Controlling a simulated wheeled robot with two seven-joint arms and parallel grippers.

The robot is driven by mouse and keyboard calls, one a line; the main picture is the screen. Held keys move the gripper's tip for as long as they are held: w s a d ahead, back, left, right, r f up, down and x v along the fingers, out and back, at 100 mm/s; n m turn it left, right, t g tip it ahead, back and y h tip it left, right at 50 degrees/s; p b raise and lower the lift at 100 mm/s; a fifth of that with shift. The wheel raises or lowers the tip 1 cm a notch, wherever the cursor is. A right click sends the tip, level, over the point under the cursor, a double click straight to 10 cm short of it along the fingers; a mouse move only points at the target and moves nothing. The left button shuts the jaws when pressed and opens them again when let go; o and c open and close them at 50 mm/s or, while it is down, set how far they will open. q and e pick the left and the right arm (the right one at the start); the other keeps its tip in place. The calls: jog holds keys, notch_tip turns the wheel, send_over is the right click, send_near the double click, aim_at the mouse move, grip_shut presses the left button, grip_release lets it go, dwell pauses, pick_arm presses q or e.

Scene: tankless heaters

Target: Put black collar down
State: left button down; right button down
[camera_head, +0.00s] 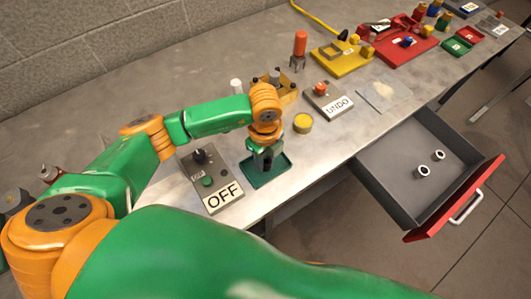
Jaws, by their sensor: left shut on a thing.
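My left gripper (266,160) points down just above a small dark green tray (283,173) near the front of the workbench. It is shut on a small dark thing, which I take to be the black collar; the fingers and wrist hide most of it. I cannot tell whether the collar touches the tray floor. My right gripper is not in view.
An OFF box (210,180) stands left of the tray. A yellow round piece (303,123) and an UNDO box (327,100) stand to the right. An open drawer (400,172) holding two pale rings juts from the bench. Yellow, red and green trays lie farther back.

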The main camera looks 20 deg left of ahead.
aim_at(265, 161)
pick_arm(q)
jog(key=shift+f+b, duration=0.3)
jog(key=shift+f, duration=0.05)
jog(key=c, duration=0.5)
grip_release()
jog(key=shift+c, duration=0.2)
jog(key=shift+r, duration=0.15)
jog(key=shift+r, duration=0.2)
notch_tip(265, 161, up, 12)
jog(key=b, duration=0.1)
jog(key=shift+f, duration=0.2)
